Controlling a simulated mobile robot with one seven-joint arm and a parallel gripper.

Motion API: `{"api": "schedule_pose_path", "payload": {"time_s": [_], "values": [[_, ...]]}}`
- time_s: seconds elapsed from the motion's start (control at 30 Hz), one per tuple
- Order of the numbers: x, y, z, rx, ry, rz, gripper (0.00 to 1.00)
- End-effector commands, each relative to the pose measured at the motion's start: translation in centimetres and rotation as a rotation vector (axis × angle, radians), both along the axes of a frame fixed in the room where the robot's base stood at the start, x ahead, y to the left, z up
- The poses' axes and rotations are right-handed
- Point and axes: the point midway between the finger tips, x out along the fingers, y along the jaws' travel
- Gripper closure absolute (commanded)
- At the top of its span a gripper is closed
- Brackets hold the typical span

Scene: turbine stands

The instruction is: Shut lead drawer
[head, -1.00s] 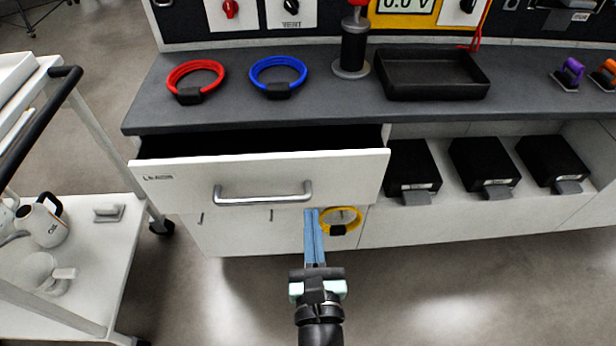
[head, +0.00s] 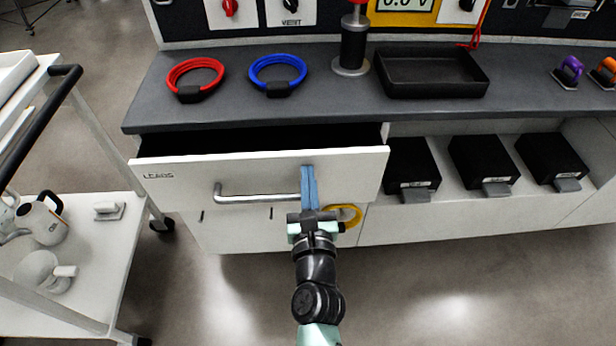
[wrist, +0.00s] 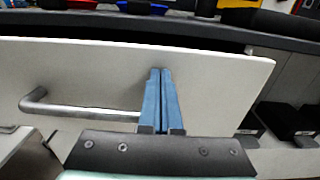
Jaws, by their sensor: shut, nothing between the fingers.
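The lead drawer (head: 345,168), a white front labelled LEADS with a silver bar handle (head: 250,198), stands pulled out from under the grey bench. Its dark inside shows behind the top edge. My gripper (head: 308,170) is shut and empty, its blue fingers in front of the drawer face at the handle's right end. In the wrist view the two fingers (wrist: 162,75) lie side by side against the white drawer front (wrist: 215,85), just right of the handle (wrist: 80,111). I cannot tell whether the fingertips touch the face.
The bench top (head: 335,110) bears a red cable coil (head: 195,66), a blue coil (head: 278,62) and a black tray (head: 432,72). A yellow coil (head: 347,211) hangs below the drawer. Black boxes (head: 482,160) sit on the right shelf. A white trolley (head: 110,260) stands left.

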Motion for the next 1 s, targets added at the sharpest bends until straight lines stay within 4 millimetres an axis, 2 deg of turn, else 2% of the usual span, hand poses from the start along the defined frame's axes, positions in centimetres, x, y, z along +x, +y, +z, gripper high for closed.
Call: {"api": "schedule_pose_path", "payload": {"time_s": [0.17, 0.43, 0.6, 1.0], "values": [[0.7, 0.0, 0.0, 0.002, -0.001, 0.000, 1.00], [5.4, 0.0, 0.0, 0.001, -0.002, 0.000, 1.00], [7.3, 0.0, -0.1, 0.001, -0.001, 0.000, 1.00], [8.0, 0.0, 0.2, -0.001, -0.004, 0.001, 1.00]]}}
